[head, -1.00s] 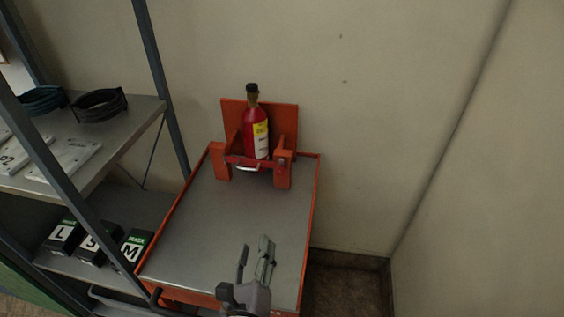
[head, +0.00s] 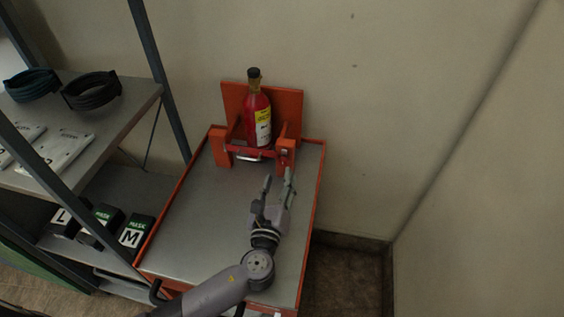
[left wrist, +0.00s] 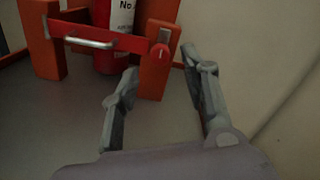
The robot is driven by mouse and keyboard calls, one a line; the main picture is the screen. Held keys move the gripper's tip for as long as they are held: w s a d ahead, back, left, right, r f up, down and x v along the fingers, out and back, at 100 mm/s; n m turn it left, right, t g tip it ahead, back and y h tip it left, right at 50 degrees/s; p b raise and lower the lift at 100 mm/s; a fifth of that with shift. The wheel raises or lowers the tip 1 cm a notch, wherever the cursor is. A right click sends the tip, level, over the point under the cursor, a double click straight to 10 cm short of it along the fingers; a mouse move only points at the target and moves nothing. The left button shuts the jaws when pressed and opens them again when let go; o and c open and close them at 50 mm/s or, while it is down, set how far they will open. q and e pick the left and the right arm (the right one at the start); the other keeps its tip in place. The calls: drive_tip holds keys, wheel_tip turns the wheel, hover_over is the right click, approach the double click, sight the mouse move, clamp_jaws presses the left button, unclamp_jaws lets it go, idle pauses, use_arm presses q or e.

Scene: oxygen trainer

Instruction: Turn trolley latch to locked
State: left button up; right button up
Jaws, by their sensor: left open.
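The orange trolley (head: 312,215) with a grey top stands against the wall. At its back, an orange holder (head: 222,147) carries a red cylinder (head: 257,118) upright behind a red bar (head: 250,152) with a silver handle. In the left wrist view, the red bar (left wrist: 118,39) ends at a round red latch knob (left wrist: 160,51) on the right post, with a pale mark on it. My left gripper (head: 278,180) is open and empty above the trolley top, in front of and below the latch. Its fingers also show in the left wrist view (left wrist: 168,80), apart from the knob. My right gripper is not seen.
A grey shelf rack stands on the left with dark coiled hoses (head: 91,90), white packets (head: 62,150) and several mask boxes (head: 136,231). Walls close off the back and right. The trolley top is otherwise clear.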

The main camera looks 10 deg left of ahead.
sight(282, 164)
use_arm(q)
drive_tip(key=w, duration=0.5)
drive_tip(key=shift+w+a, duration=0.15)
drive_tip(key=shift+w, duration=0.2)
clamp_jaws()
